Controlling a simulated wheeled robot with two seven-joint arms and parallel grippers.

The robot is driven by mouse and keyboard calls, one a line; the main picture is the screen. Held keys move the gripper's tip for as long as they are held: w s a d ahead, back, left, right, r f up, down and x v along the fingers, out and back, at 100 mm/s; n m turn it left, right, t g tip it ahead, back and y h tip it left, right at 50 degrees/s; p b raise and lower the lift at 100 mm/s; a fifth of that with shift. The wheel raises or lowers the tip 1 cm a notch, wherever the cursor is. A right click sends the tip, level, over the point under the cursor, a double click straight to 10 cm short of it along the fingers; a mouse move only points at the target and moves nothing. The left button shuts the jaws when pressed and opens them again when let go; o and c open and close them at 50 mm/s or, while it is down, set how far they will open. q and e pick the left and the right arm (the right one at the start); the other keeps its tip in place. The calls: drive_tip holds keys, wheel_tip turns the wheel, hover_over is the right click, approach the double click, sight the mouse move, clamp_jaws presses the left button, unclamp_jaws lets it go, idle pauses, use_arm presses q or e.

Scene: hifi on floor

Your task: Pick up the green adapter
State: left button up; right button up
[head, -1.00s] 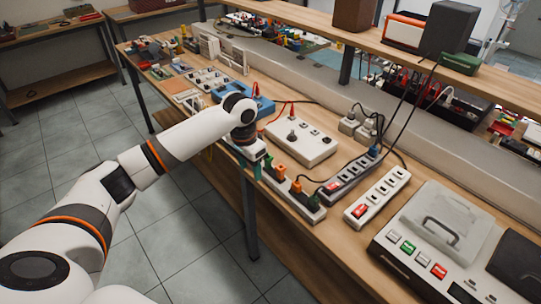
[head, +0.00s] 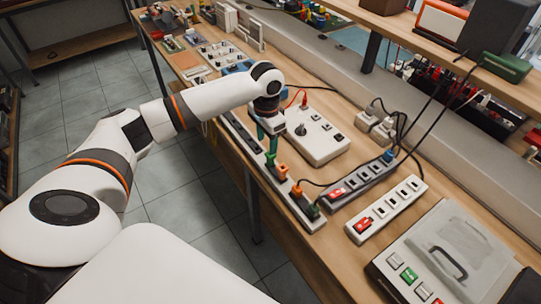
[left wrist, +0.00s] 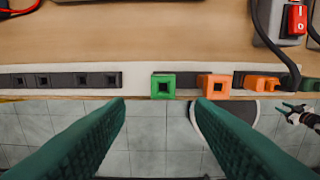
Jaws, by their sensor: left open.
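The green adapter (left wrist: 163,86) is a small square block with a dark socket, plugged into a long white power strip (left wrist: 60,80) with dark sockets. In the head view the green adapter (head: 271,157) stands just below my left gripper (head: 266,134). In the left wrist view my left gripper (left wrist: 163,106) is open and empty, its two green fingers apart on either side of the adapter's line. The fingertips show nearer the camera than the adapter and not closed on it. What looks like my right gripper (left wrist: 295,112) shows small at the right edge.
An orange adapter (left wrist: 214,86) sits close to the right of the green one, with another orange plug (left wrist: 262,83) beyond. A white control box (head: 318,138), a grey power strip (head: 358,183) and a white power strip (head: 387,208) lie nearby on the wooden bench (head: 345,245).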

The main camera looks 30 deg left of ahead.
sight(270, 160)
use_arm(q)
drive_tip(key=shift+w+f, duration=0.1)
drive_tip(key=shift+f, duration=0.25)
drive_tip(key=shift+w+f, duration=0.1)
drive_tip(key=shift+f, duration=0.2)
drive_tip(key=f, duration=0.1)
drive_tip(key=f+p, duration=0.1)
drive_tip(key=f, duration=0.2)
drive_tip(key=shift+w+d+f, duration=0.15)
drive_tip(key=shift+d+f, duration=0.05)
drive_tip(key=shift+d, duration=0.15)
drive_tip(key=shift+f, duration=0.25)
drive_tip(key=c, duration=1)
use_arm(e)
drive_tip(key=shift+w+d+r, duration=0.35)
drive_tip(key=shift+w+r, duration=0.35)
drive_tip(key=shift+r, duration=0.1)
